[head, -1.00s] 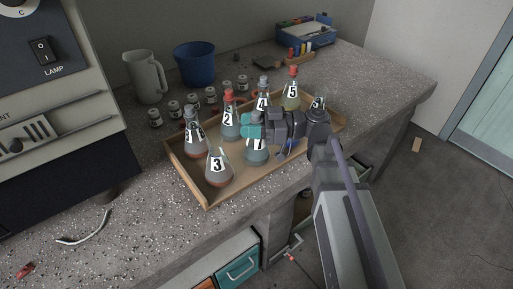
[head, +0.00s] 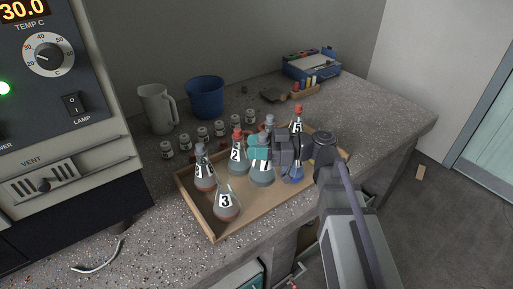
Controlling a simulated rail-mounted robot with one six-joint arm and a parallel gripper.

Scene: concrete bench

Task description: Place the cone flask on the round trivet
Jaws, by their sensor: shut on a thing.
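Several cone flasks with number labels stand in a shallow wooden tray (head: 213,231) on the bench. My gripper (head: 258,151), with teal fingertips, is shut on the neck area of the flask labelled 1 (head: 263,175). That flask is upright and appears raised a little above the tray. Flask 3 (head: 227,205) is at the tray's front left, flask 2 (head: 236,155) behind it. A red-stoppered flask (head: 297,118) and blue liquid in a flask (head: 293,173) show around my gripper, which partly hides them. I cannot make out a round trivet.
Several small labelled jars (head: 203,134) line up behind the tray. A grey jug (head: 156,108) and a blue bucket (head: 205,97) stand at the back. A dark flat item (head: 273,95) and a blue case (head: 311,66) lie farther right. A control panel unit (head: 60,110) fills the left.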

